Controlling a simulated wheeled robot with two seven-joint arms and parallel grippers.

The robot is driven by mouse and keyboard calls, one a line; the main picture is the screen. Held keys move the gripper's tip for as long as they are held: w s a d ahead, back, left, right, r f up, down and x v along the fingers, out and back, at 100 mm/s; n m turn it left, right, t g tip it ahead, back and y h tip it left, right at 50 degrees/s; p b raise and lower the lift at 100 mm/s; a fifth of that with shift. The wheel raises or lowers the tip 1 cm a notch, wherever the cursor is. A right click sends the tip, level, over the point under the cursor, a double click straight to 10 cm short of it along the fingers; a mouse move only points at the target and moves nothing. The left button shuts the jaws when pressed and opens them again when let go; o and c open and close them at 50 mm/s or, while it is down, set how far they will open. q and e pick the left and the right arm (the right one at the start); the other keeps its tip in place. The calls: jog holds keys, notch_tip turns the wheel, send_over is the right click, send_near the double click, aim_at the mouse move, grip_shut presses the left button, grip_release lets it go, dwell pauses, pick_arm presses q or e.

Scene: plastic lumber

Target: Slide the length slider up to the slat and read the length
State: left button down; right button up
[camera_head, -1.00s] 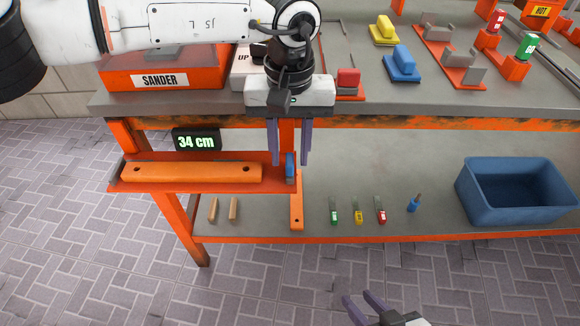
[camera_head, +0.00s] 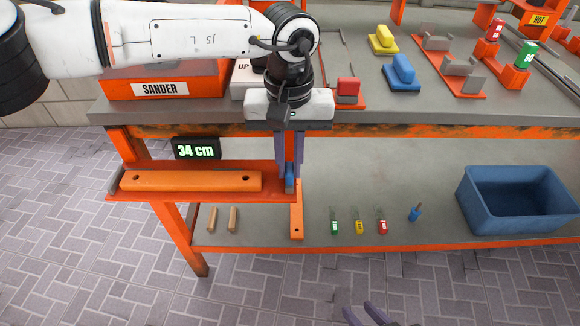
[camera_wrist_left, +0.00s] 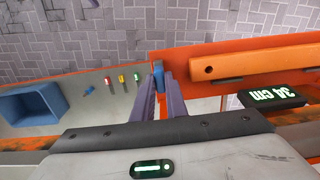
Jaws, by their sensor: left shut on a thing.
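The orange slat (camera_head: 192,181) with a hole near each end lies on the orange measuring tray (camera_head: 115,197) at the bench's front left. The small blue length slider (camera_head: 289,182) stands on the tray to the right of the slat, with a gap between them. My left gripper (camera_head: 289,172) points down and is shut on the slider; the slider also shows between its fingers in the left wrist view (camera_wrist_left: 158,74). The black display (camera_head: 196,148) reads 34 cm. My right gripper (camera_head: 362,314) is at the bottom edge, its two fingers apart and empty.
A second orange slat (camera_head: 297,222) lies on the lower shelf below the tray. The shelf also holds wooden pegs (camera_head: 222,219), several small coloured tools (camera_head: 359,222) and a blue bin (camera_head: 515,200). The sander box (camera_head: 162,82) and coloured blocks are on the bench top.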

pick_arm(q)
jog(key=shift+a, duration=3.05)
jog(key=c, duration=1.6)
grip_release()
